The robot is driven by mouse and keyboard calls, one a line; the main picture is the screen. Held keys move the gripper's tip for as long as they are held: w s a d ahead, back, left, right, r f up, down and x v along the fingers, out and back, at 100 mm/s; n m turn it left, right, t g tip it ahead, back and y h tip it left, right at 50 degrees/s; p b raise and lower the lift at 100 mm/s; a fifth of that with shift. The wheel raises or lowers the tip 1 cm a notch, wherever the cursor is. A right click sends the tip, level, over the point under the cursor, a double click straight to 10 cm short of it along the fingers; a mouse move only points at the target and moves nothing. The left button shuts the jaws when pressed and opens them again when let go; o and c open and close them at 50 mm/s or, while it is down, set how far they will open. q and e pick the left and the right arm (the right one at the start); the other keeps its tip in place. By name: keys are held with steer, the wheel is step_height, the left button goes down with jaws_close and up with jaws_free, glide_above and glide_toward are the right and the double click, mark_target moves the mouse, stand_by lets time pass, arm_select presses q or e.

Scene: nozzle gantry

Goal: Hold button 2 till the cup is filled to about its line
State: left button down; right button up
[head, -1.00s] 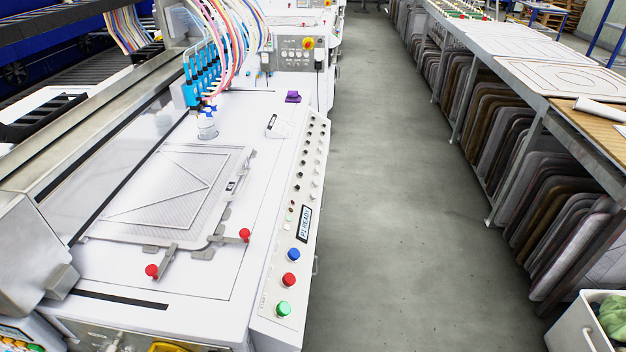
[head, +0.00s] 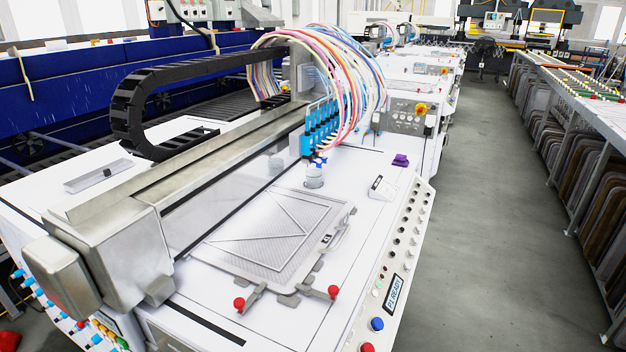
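A small clear cup (head: 314,181) stands on the white machine bed under the row of blue nozzles (head: 322,130). Its fill line and liquid level are too small to tell. The sloped control panel (head: 402,238) along the machine's right edge has a column of small buttons and knobs. Their numbers cannot be read, so I cannot tell which is button 2. A small display (head: 393,293) on it seems to read "P1 READY". A blue button (head: 376,324) and a red button (head: 367,347) sit nearer. Neither of my grippers is in view.
A framed screen (head: 275,230) with red-knobbed clamps lies on the bed. A metal gantry beam (head: 190,185) crosses to its left. The aisle floor (head: 478,230) at right is clear.

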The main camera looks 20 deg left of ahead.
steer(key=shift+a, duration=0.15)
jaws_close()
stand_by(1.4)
